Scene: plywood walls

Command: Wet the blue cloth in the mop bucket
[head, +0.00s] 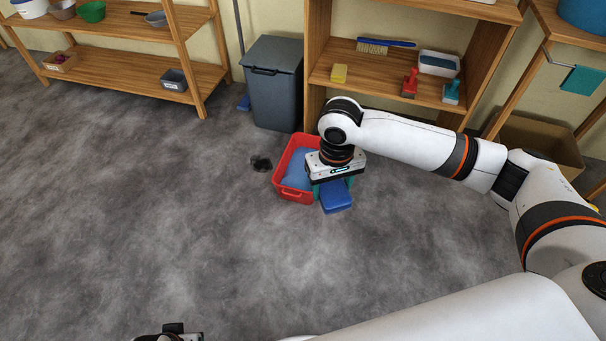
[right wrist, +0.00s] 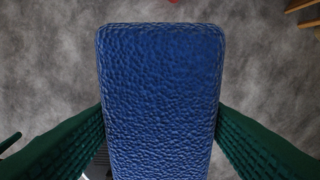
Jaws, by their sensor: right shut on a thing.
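The blue cloth (head: 336,195) is a thick folded pad with a pebbled surface. It fills the middle of the right wrist view (right wrist: 160,80). My right gripper (head: 334,183) is shut on it, with green fingers (right wrist: 160,110) on both sides. The red mop bucket (head: 296,195) with blue water (head: 297,172) stands on the floor. My right gripper is over the bucket's right side, and the cloth shows in front of its near right corner. I cannot tell the cloth's height. My left gripper (head: 170,337) barely shows at the bottom edge.
A dark stain (head: 261,164) lies on the floor left of the bucket. A grey bin (head: 273,85) stands behind. A wooden shelf (head: 395,86) holds a sponge (head: 339,73), brushes and a tray. A cardboard box (head: 535,145) stands at right. The floor at left and front is clear.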

